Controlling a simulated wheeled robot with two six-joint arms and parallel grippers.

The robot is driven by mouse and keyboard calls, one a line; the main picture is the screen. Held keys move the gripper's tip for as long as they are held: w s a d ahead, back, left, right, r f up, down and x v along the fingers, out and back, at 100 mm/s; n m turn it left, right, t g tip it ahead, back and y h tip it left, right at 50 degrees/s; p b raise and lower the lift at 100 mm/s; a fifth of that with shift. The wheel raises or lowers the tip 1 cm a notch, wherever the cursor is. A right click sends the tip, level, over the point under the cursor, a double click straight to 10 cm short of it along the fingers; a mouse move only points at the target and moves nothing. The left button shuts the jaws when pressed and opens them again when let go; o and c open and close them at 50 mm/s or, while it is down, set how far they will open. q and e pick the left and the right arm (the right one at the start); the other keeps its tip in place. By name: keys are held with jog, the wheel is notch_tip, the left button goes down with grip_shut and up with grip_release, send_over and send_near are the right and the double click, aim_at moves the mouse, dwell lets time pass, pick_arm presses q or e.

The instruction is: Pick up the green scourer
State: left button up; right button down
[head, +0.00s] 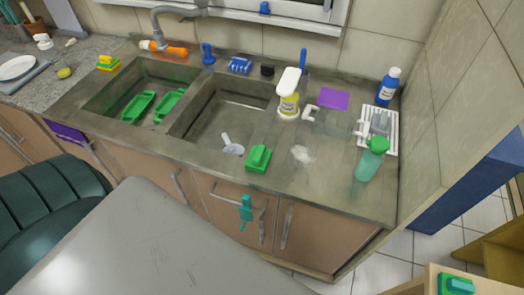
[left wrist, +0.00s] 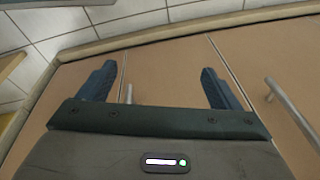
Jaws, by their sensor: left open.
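A bright green block-shaped item (head: 258,159), which looks like a scourer, lies on the counter at the front edge of the right sink basin. Another green item (head: 457,284) with a raised lighter part lies on a wooden surface at the bottom right; I cannot tell which is the scourer. My left gripper (left wrist: 157,70) shows in the left wrist view, open and empty, with its fingers spread in front of brown cabinet doors. No green item shows in that view. My right gripper is not in view.
Two green items (head: 138,107) lie in the left basin. A green bottle (head: 372,159), a white rack (head: 392,130) and a soap bottle (head: 289,94) stand on the right counter. A teal item (head: 246,207) hangs on a cabinet handle (head: 224,197). The counter's front right is mostly clear.

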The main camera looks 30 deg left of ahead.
pick_arm(q)
jog(key=w+d+r+t+p, duration=0.1)
jog(key=w+r+p, duration=0.3)
jog(key=r, duration=1.4)
jog(key=w+d+r+p, duration=0.1)
jog(key=w+r, duration=0.4)
jog(key=r, duration=1.3)
jog(key=n+t+p, duration=0.1)
jog(key=n, duration=0.2)
send_near(258, 153)
jog(key=p+x, duration=0.1)
jog(key=x, duration=0.4)
jog(key=shift+s+a+f, duration=0.1)
jog(key=shift+s+f, duration=0.05)
jog(key=shift+w+f+p, duration=0.3)
jog(key=shift+f+p, duration=0.15)
jog(key=shift+p, duration=0.05)
jog(key=p+x, duration=0.1)
jog(key=x, duration=0.3)
jog(key=shift+w+p, duration=0.2)
jog(key=shift+p, duration=0.2)
jog(key=shift+w+f, duration=0.1)
jog(key=shift+f, duration=0.1)
jog(key=c, duration=1.1)
